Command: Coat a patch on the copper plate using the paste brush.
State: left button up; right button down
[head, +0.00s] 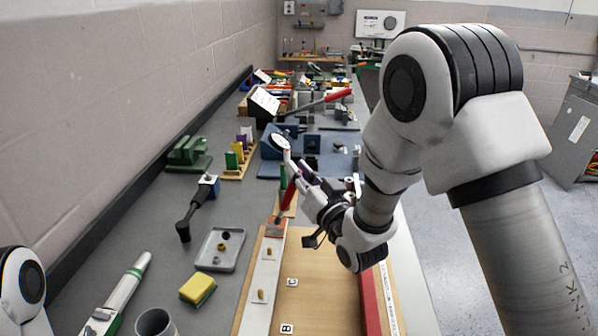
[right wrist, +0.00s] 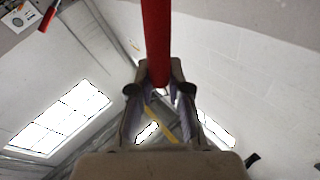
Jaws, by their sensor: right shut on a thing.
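My right gripper (head: 305,178) is in the middle of the head view, above the far end of the wooden board. It is shut on a red handle (head: 289,196), which I take to be the paste brush. The handle slants down toward a small copper-coloured patch (head: 275,229) at the far end of a pale strip; I cannot tell whether this is the copper plate or the brush tip, nor whether anything touches. In the right wrist view the red handle (right wrist: 158,45) stands between the fingers (right wrist: 160,92). My left gripper is out of view.
The wooden board (head: 320,270) carries small lettered tags and a red bar (head: 370,302). To its left are a grey tray (head: 220,250), a yellow sponge (head: 198,289), a grey cup (head: 155,322) and a white-green tool (head: 125,285). Fixtures crowd the table beyond.

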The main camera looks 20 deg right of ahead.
jog(key=shift+f+b, duration=0.45)
jog(key=shift+f, duration=0.05)
dwell(0.3)
jog(key=shift+w, duration=0.1)
jog(key=shift+w+d, duration=0.2)
jog(key=shift+w, duration=0.1)
jog(key=shift+s+a, duration=0.4)
jog(key=shift+s, duration=0.4)
jog(key=shift+w+d, duration=0.35)
jog(key=shift+w, duration=0.45)
jog(key=shift+s+a, duration=0.1)
jog(key=shift+s, duration=0.05)
